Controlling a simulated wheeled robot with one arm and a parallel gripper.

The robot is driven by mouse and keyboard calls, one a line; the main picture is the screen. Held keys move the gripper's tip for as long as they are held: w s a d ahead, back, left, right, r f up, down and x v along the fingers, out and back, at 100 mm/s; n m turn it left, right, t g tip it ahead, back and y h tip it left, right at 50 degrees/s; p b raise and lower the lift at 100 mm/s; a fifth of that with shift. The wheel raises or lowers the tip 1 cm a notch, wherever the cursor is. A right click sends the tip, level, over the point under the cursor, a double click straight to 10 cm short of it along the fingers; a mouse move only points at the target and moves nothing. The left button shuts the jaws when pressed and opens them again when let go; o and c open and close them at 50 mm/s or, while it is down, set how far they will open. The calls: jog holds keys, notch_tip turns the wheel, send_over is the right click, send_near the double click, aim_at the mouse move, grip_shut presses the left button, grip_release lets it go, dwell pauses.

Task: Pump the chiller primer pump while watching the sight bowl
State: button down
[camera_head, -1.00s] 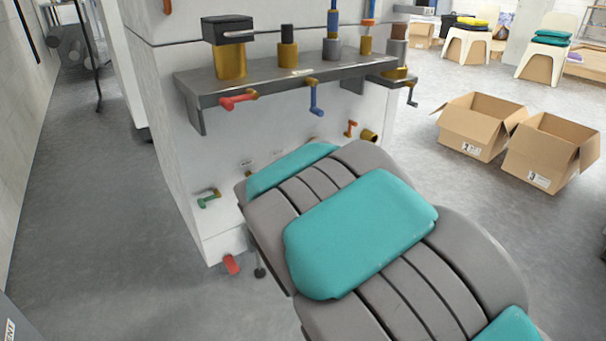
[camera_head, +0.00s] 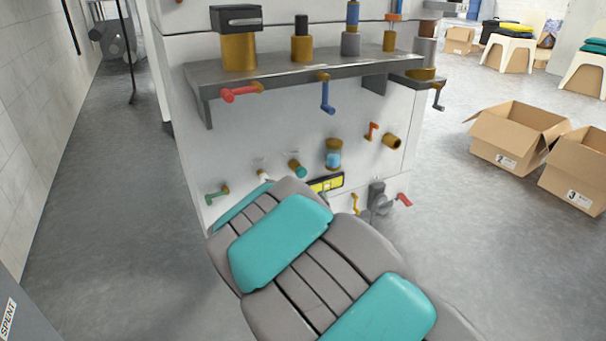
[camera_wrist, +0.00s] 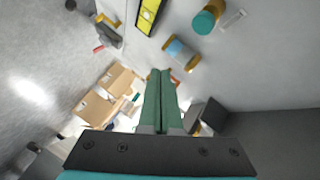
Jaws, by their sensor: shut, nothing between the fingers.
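A small brass-ended cylinder with blue liquid in a clear middle, which looks like the sight bowl (camera_head: 333,156), is on the white cabinet front; the wrist view also shows it (camera_wrist: 180,53). I cannot tell which fitting is the primer pump. A brass cylinder with a black top (camera_head: 238,45) stands on the grey shelf. A grey fitting with a round part (camera_head: 380,199) sits low on the panel. My gripper (camera_wrist: 161,72) shows two green fingers pressed together, empty, apart from the sight bowl. In the head view my arm hides the gripper.
Red (camera_head: 241,93), blue (camera_head: 326,95) and green (camera_head: 217,195) handles stick out from the cabinet. A yellow display (camera_head: 326,184) is beside my arm. Open cardboard boxes (camera_head: 515,135) stand on the floor at right.

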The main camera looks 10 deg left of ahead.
aim_at(301, 172)
jog(key=w+a+p, duration=0.4)
jog(key=w+p, duration=0.2)
jog(key=w, duration=0.1)
jog(key=shift+a+p, duration=0.4)
jog(key=shift+w+a, duration=0.1)
dwell(1.9)
jog(key=shift+w+a, duration=0.15)
jog(key=shift+w, duration=0.1)
